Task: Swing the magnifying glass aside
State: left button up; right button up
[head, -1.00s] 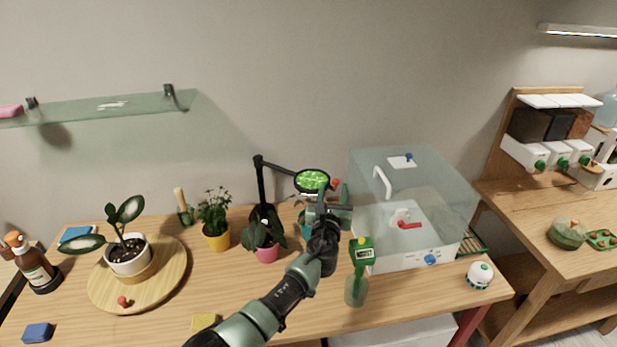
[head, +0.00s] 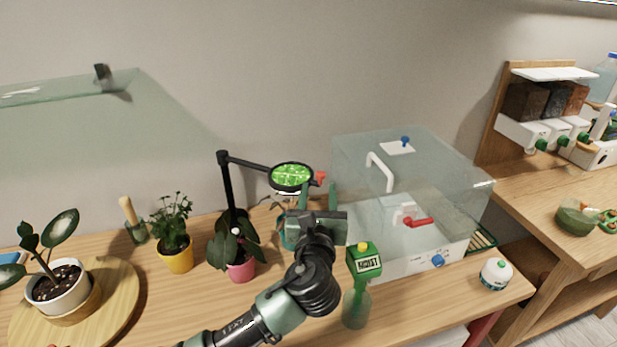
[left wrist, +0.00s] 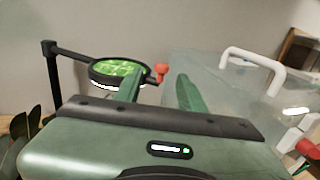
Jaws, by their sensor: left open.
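The magnifying glass (head: 292,177) is a round black-rimmed lens with green showing through it, on a black jointed arm (head: 250,163) and post. A red knob (head: 321,178) sticks out from the right of its rim. My left gripper (head: 319,190) is open, its green fingers pointing up and away near the knob. In the left wrist view the lens (left wrist: 119,72) is behind the left finger, and the red knob (left wrist: 161,72) shows in the gap between the two fingers (left wrist: 158,85). I see no contact with the knob. My right gripper is not in view.
A clear glass case (head: 450,180) with a white handle stands right of the gripper. A green spray bottle (head: 356,307) labelled MOIST stands in front of it. A pink-potted plant (head: 242,268) and a yellow-potted plant (head: 176,257) stand to the left.

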aim_at(320, 177)
pick_arm(q)
jog(key=w, duration=0.1)
jog(key=w+r, duration=0.1)
jog(key=shift+w+d+p, duration=0.25)
jog(key=shift+w+p, duration=0.1)
jog(key=shift+p, duration=0.05)
jog(key=w, duration=0.2)
jog(key=shift+w+f, duration=0.2)
jog(key=shift+w, duration=0.15)
jog(key=shift+w+f, duration=0.1)
jog(key=shift+w, duration=0.7)
grip_shut()
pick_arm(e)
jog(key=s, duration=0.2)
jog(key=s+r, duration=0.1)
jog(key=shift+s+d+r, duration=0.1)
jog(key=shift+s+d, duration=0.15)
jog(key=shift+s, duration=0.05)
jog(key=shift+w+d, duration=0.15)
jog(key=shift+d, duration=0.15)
